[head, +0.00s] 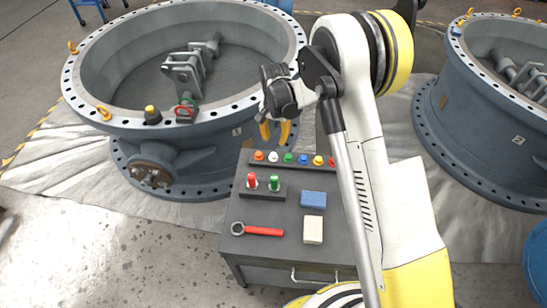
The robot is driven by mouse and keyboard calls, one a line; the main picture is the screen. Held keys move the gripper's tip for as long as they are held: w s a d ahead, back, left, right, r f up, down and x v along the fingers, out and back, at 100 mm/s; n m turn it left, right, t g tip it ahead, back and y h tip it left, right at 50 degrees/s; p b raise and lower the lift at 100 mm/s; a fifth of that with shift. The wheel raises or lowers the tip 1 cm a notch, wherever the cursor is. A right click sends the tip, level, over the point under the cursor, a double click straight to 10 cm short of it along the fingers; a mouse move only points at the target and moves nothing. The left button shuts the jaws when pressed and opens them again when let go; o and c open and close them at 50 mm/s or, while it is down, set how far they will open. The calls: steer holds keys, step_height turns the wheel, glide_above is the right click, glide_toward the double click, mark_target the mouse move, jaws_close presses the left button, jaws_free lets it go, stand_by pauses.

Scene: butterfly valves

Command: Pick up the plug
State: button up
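Several things here could be the plug; I cannot tell which is meant. A red plug-like piece (252,181) and a green one (274,183) stand upright in a dark block on the cart. Behind them is a dark strip with a row of small coloured caps, including an orange one (258,156). My gripper (275,132) hangs above and behind the cart, beside the left valve's rim. Its yellow fingers are apart and nothing shows between them.
The dark cart (262,212) also bears a red-handled ring tool (262,231), a blue block (313,199) and a cream block (313,229). Large grey valves stand at left (205,150) and right (450,110). My arm covers the cart's right side. Floor at front left is clear.

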steer(key=b, duration=0.1)
glide_above(273, 155)
steer(key=f, duration=0.4)
steer(key=shift+w+d+f, duration=0.2)
steer(key=shift+d, duration=0.05)
steer(key=f+b, duration=0.1)
steer(key=f, duration=0.1)
steer(key=f+b, duration=0.2)
steer(key=f, duration=0.1)
steer(key=shift+s+a+f, duration=0.1)
steer(key=shift+s+a, duration=0.1)
steer(key=c, duration=0.6)
